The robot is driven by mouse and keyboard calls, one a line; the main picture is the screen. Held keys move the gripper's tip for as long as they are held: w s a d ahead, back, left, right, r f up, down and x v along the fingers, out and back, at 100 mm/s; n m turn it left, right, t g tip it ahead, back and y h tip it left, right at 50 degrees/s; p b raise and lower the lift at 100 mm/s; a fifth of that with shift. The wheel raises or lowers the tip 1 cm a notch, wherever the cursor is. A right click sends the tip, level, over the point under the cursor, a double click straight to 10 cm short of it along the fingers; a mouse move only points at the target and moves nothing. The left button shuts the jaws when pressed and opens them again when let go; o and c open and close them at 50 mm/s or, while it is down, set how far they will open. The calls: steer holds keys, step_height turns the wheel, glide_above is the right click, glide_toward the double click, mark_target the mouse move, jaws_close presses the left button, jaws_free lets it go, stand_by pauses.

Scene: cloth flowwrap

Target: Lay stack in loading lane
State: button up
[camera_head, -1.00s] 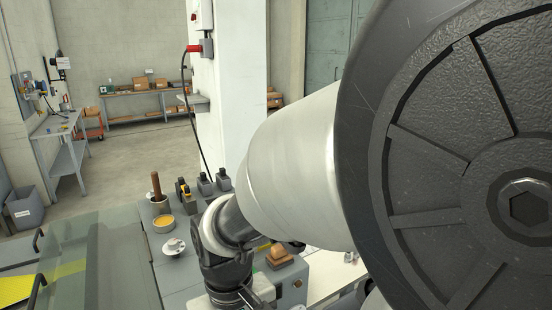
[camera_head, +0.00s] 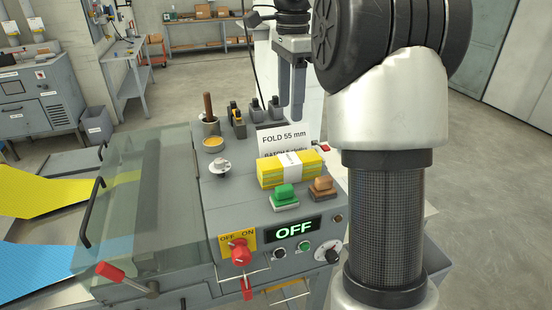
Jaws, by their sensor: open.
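A yellow stack (camera_head: 270,173) with a white paper band around it lies on the grey machine top, behind a green block and a brown block. My gripper (camera_head: 291,100) hangs pointing down at the top of the picture, beyond the stack and above it. Its two fingers are apart with nothing between them. A white card reading "FOLD 55 mm" (camera_head: 285,137) stands behind the stack, its lower part hidden by the stack. I cannot tell which part of the scene is the loading lane.
The machine's front has a red rotary switch (camera_head: 240,251) and a display reading OFF (camera_head: 293,230). A clear cover (camera_head: 125,205) with black handles is at left, beside yellow cloth (camera_head: 50,197) and blue cloth (camera_head: 50,262). A wooden-handled tool (camera_head: 208,108) stands in a pot behind.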

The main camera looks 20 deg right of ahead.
steer(key=shift+s+d+f+b, duration=0.1)
steer(key=shift+f+b, duration=0.45)
steer(key=shift+f, duration=7.9)
steer(key=c, duration=0.9)
steer(key=shift+r, duration=0.15)
